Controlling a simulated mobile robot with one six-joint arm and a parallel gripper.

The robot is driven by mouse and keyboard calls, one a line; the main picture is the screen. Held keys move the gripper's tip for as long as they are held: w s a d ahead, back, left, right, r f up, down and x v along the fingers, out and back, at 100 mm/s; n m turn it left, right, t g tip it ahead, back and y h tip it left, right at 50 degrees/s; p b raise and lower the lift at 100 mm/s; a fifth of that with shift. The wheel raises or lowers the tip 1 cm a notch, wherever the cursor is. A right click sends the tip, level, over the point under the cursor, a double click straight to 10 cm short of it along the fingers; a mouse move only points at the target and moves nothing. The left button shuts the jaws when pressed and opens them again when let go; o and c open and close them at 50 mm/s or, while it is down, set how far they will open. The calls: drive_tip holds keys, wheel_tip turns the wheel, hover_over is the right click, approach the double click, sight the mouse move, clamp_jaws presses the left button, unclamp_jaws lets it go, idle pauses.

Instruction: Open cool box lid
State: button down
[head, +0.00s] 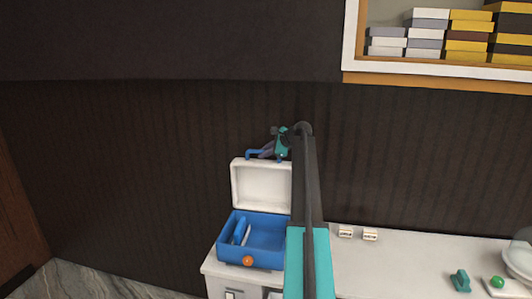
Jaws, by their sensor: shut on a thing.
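The cool box (252,255) is blue and stands at the left end of the white counter. Its white lid (261,184) is raised and stands roughly upright at the back, inner face toward me. A blue handle (252,153) shows at the lid's top edge. My gripper (268,154) is at that top edge, shut on the handle; the fingers are small and partly hidden. A round orange piece (248,261) is on the box's front. Inside the box, blue and whitish items (240,233) lie at the left. My arm covers the box's right side.
The white counter (400,260) runs right, with two small labelled blocks (357,234) near its back edge. A teal object (460,280), a green ball (497,282) and a pale bowl (518,258) are at far right. A shelf of stacked boxes (440,38) is upper right. A dark wall stands behind.

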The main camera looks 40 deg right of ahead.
drive_tip(key=shift+w+a+f, duration=0.1)
drive_tip(key=shift+w+a, duration=0.05)
drive_tip(key=shift+a, duration=0.05)
drive_tip(key=c, duration=1.7)
unclamp_jaws()
drive_tip(key=shift+d+f, duration=0.1)
drive_tip(key=shift+d, duration=0.15)
drive_tip(key=shift+s, duration=0.2)
drive_tip(key=b+v, duration=0.5)
drive_tip(key=v, duration=0.9)
drive_tip(key=shift+w, duration=0.1)
